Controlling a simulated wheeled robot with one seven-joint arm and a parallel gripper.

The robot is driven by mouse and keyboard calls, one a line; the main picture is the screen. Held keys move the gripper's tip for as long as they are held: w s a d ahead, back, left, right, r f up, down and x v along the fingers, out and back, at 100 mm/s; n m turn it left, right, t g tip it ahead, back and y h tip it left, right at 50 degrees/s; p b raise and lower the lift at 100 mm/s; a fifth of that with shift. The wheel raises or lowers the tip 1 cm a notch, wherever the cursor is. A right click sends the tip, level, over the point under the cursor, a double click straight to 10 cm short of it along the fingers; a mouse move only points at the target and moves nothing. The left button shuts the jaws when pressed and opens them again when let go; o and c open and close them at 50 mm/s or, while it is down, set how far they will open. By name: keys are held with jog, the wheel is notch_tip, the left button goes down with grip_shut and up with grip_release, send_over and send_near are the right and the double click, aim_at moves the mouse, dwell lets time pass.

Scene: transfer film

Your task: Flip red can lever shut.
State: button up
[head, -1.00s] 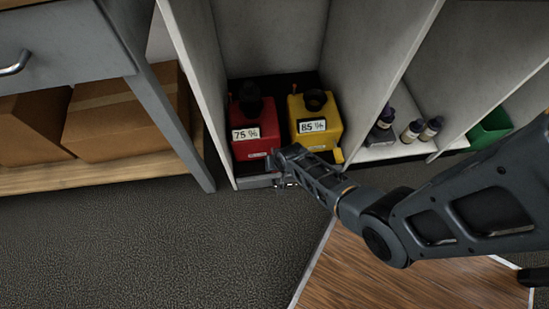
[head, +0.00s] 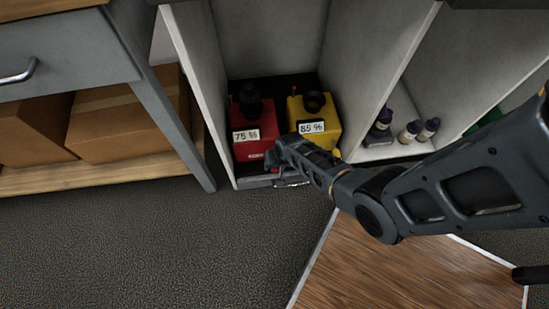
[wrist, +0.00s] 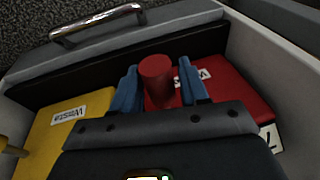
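The red can (head: 258,132), labelled 75 %, stands in the left cabinet compartment, left of the yellow can (head: 316,110). In the wrist view the red can (wrist: 235,95) lies right of centre and the yellow can (wrist: 48,145) at left. A short red cylinder (wrist: 157,70), apparently the red can's lever or tap, points toward the wrist camera. My gripper (wrist: 162,82) has its two blue fingers apart, one on each side of the cylinder, with no clear grip on it. In the head view my gripper (head: 272,158) is at the red can's lower right front, its fingers mostly hidden.
A grey front ledge with a metal handle (head: 292,183) runs below the cans. White cabinet walls (head: 192,85) close in both sides. Small bottles (head: 409,131) stand in the compartment to the right. Cardboard boxes (head: 128,122) sit on a shelf at left.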

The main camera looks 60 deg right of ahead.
jog(key=shift+o, duration=1.1)
jog(key=p+v, duration=0.4)
jog(key=v, duration=0.4)
jog(key=shift+f, duration=0.1)
